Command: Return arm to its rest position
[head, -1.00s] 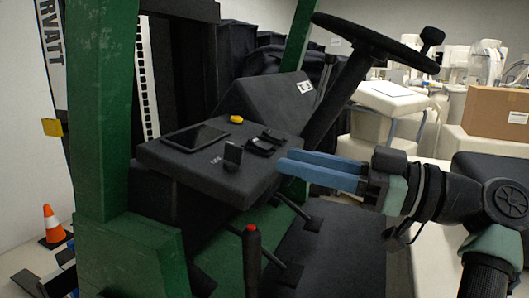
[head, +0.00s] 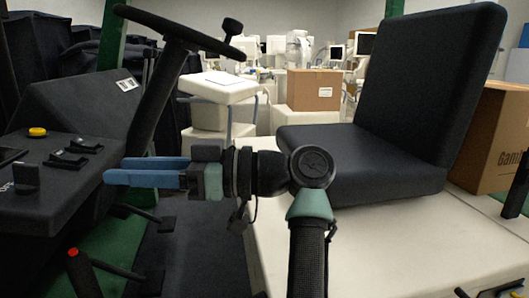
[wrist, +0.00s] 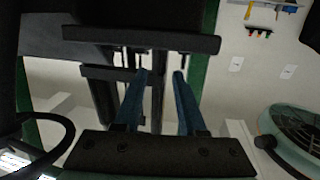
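My gripper (head: 112,171) has two blue fingers and shows at the left of the head view, pointing left toward the dark console. In the wrist view my gripper (wrist: 163,76) shows its two fingers apart with nothing between them. It is open and empty. My arm is bent, with its forearm upright near the middle of the head view. In the head view the fingertips overlap the right edge of the console (head: 75,190); I cannot tell the gap between them.
A black steering wheel (head: 175,30) stands above and beyond my gripper. A black seat (head: 415,100) is on the right on a pale base (head: 400,235). Cardboard boxes stand behind (head: 300,88) and at right (head: 500,135). Dark floor (head: 195,250) lies below my gripper.

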